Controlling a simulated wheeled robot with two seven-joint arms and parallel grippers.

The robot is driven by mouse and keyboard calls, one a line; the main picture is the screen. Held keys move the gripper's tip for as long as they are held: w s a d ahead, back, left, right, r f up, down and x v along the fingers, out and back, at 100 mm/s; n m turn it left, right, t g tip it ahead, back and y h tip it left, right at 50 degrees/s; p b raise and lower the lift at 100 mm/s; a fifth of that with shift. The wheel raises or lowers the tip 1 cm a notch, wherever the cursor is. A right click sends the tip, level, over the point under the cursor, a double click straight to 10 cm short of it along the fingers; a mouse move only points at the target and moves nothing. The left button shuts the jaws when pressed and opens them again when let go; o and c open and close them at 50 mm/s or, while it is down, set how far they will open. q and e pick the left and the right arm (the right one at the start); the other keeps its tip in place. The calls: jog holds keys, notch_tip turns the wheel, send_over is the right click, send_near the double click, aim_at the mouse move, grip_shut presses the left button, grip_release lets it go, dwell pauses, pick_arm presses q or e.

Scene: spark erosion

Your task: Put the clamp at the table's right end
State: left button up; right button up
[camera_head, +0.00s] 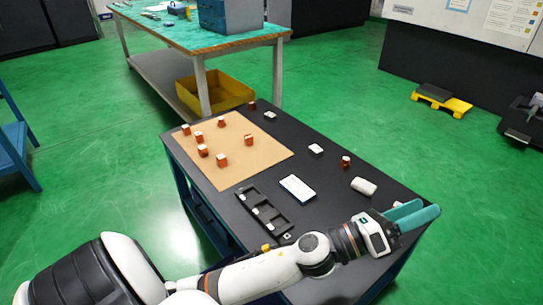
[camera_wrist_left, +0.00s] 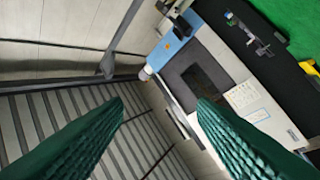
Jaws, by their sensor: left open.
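The black table (camera_head: 330,222) runs from the tan mat at its far left to its near right end. I cannot tell for sure which small piece is the clamp; a red-brown piece (camera_head: 345,162) stands alone near the right edge, and several similar pieces with pale tops stand on the mat. My left gripper (camera_head: 428,208) is above the table's near right corner, its two teal fingers apart and empty. A small white piece (camera_head: 398,205) shows partly behind it. In the left wrist view the fingers (camera_wrist_left: 160,105) are apart, with no table between them.
The tan mat (camera_head: 236,172) fills the left part. A black slotted tray (camera_head: 262,213), a white card (camera_head: 297,188), a white cylinder (camera_head: 363,186) and small white pieces lie around the table. A green-topped workbench (camera_head: 250,42) with a yellow bin (camera_head: 228,92) stands behind.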

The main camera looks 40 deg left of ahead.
pick_arm(q)
jog(key=s+a+f+n+g+y, duration=0.2)
jog(key=a+f+n+y, duration=0.45)
jog(key=n, duration=0.45)
jog(key=s+a+f+n+g+y, duration=0.2)
jog(key=a+f+n+y, duration=0.4)
jog(key=n, duration=0.5)
jog(key=s+f+n+g, duration=0.5)
jog(key=s+f, duration=0.1)
jog(key=s, duration=0.3)
jog(key=s+f+n+g, duration=0.5)
jog(key=s+f+g, duration=0.1)
jog(key=s, duration=0.4)
jog(key=shift+f, duration=0.5)
jog(key=shift+f, duration=0.1)
